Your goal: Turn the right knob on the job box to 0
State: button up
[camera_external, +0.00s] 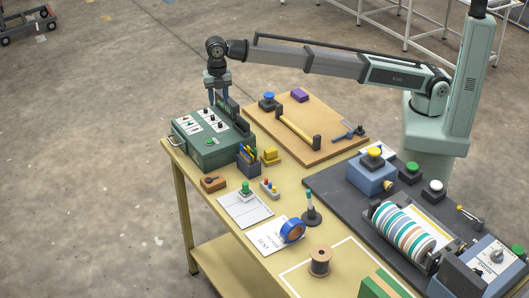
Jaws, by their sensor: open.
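The job box (207,157), a dark green case with a handle on its left side, stands at the table's far left end. Its top has white panels, small black knobs (206,112) and a green button (209,142). The knobs are too small for me to read their settings or tell surely which is the right one. My gripper (218,98) points down above the back part of the box, with its jaws open. I see nothing held between them. I cannot tell whether a fingertip touches anything, and the fingers hide part of the box's back edge.
A pen holder (249,161) and a yellow block (271,156) stand close to the box's right. A wooden board (318,138) with a clamp-like tool lies behind. A roller machine (405,232) fills the right side. Open floor lies left of the table (185,157).

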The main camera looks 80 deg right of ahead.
jog(key=shift+r, duration=2.15)
